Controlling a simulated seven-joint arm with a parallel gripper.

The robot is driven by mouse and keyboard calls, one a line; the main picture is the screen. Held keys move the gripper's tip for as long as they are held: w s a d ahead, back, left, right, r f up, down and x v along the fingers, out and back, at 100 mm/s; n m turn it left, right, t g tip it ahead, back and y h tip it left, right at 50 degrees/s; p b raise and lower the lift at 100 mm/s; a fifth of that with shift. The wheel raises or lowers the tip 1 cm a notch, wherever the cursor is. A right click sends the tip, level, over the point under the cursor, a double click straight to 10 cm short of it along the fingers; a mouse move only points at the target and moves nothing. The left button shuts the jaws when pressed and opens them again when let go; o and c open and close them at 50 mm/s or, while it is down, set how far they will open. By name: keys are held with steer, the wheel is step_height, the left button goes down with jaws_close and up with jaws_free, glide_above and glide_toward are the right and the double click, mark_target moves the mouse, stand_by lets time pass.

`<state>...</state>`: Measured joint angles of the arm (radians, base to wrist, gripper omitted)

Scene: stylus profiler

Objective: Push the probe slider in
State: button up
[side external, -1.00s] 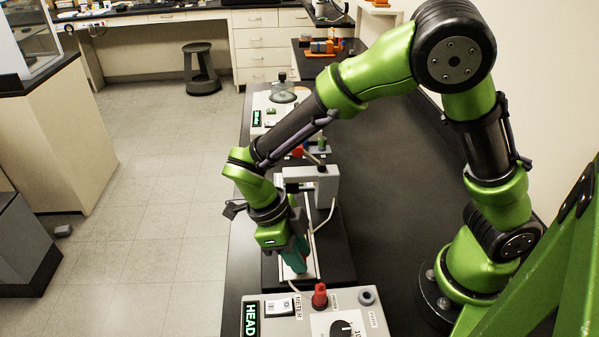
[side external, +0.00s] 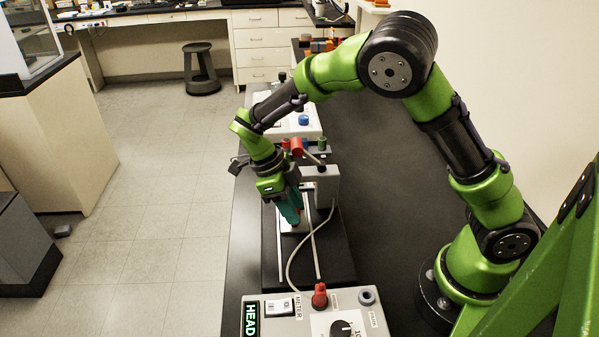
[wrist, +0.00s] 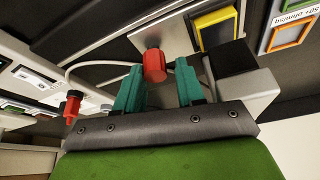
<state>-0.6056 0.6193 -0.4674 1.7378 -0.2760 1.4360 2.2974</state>
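My gripper (side external: 291,212), with teal fingers, points down over the profiler's black base (side external: 330,262), beside the grey post (side external: 321,186). In the wrist view its fingers stand apart. A red knob (wrist: 154,66) shows between their tips, with gaps visible on both sides; whether a finger touches it is unclear. The knob stands at a silver plate (wrist: 183,45), apparently the probe slider. In the side view, a pale block (side external: 292,226), probably the slider carriage, sits between the rails under my fingers and is partly hidden by them.
A grey meter box (side external: 285,322) with a red terminal (side external: 320,296) stands in front. A white cable (side external: 290,262) loops from it toward the post. Dark bench top (side external: 390,210) lies clear to the right.

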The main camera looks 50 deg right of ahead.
steer(key=shift+o, duration=1.4)
steer(key=v, duration=1.7)
steer(key=shift+f, duration=0.1)
steer(key=s+d+r+n+t+y, duration=0.1)
steer(key=s+d+n+t+y, duration=0.1)
steer(key=s+n+t, duration=0.3)
steer(key=s+d+r+n+t+y, duration=0.2)
steer(key=s+d+n+t, duration=0.3)
steer(key=s+n, duration=0.8)
steer(key=n+t, duration=0.1)
steer(key=n, duration=0.7)
